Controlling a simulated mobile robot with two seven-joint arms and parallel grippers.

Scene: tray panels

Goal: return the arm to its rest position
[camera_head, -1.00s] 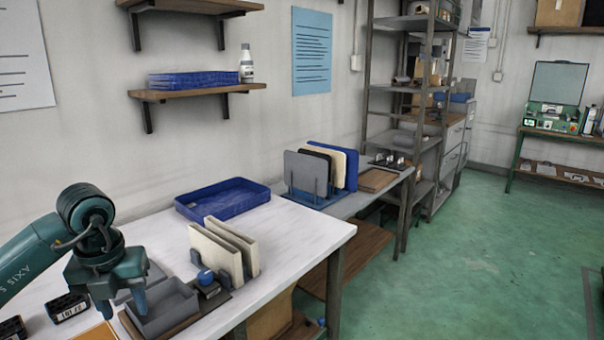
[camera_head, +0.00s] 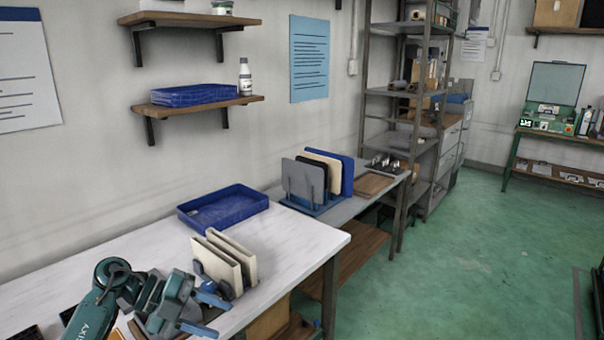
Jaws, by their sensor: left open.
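My left arm comes in at the bottom left of the head view. Its teal gripper (camera_head: 208,314) is open, with its two blue-grey fingers apart and pointing right. I see nothing between the fingers. It is low over the front of the white table (camera_head: 305,230), in front of the two cream panels (camera_head: 220,262), which stand upright in a dark holder. The arm and gripper hide most of the things at the table's near end. My right gripper is out of view.
A blue tray (camera_head: 222,209) lies at the table's back. Grey, black, cream and blue panels stand in a blue rack (camera_head: 318,204) on the table beyond. A wall shelf (camera_head: 200,106) holds a blue tray and a white bottle. The green floor at right is clear.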

